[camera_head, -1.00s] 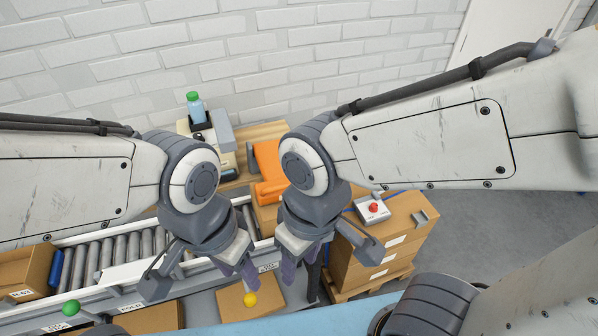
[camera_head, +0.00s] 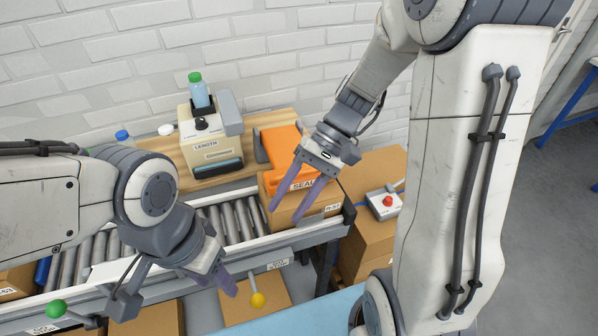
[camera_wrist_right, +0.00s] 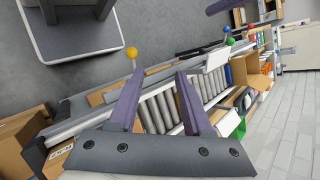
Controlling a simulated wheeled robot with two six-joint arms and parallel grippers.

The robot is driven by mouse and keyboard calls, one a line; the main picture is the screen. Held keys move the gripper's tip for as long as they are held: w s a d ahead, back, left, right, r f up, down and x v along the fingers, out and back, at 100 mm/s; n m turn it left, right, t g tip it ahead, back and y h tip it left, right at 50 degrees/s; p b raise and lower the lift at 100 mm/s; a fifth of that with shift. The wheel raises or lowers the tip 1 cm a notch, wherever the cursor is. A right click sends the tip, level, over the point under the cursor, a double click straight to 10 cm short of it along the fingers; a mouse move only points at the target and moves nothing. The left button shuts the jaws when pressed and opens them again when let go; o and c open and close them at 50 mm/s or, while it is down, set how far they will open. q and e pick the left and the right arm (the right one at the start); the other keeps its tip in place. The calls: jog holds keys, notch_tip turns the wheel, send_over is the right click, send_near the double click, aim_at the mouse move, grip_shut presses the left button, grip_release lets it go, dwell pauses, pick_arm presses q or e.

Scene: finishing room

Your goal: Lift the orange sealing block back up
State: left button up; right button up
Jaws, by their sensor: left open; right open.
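The orange sealing block (camera_head: 278,148) is at the far end of the conveyor, its SEAL label partly behind my right gripper. It sits low, at the top of a cardboard box (camera_head: 318,204); whether it touches the box is hard to tell. My right gripper (camera_head: 286,212) is open, with its purple fingers pointing down in front of the block and box. These fingers also show empty in the right wrist view (camera_wrist_right: 159,74), where I cannot make out the block. My left gripper (camera_head: 229,287) is open and empty, low over the conveyor's front edge.
The roller conveyor (camera_head: 236,222) runs left from the box. A LENGTH machine (camera_head: 208,150) with a bottle on top stands behind it. A red-button box (camera_head: 384,204) sits on cartons at right. Yellow (camera_head: 258,300) and green (camera_head: 56,308) knobs stand at the front.

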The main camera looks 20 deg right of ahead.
aim_at(312, 171)
jog(key=w+d+f+m+t+y+b, duration=0.25)
jog(key=w+d+m+t, duration=0.2)
jog(key=d, duration=0.35)
jog(key=w+d+f+m+t+y+b, duration=0.1)
jog(key=w+d+f+m+t+y, duration=0.3)
jog(key=d, duration=0.5)
pick_arm(q)
notch_tip(312, 171, down, 3)
jog(key=shift+f+p, duration=0.2)
jog(key=shift+p, duration=0.5)
pick_arm(e)
jog(key=shift+n+t+h, duration=0.25)
jog(key=shift+n+t, duration=0.1)
jog(key=shift+t, duration=0.2)
jog(key=x, duration=0.6)
jog(key=r+x, duration=0.1)
jog(key=x, duration=0.3)
jog(key=shift+w+r, duration=0.1)
jog(key=shift+w, duration=0.3)
grip_shut()
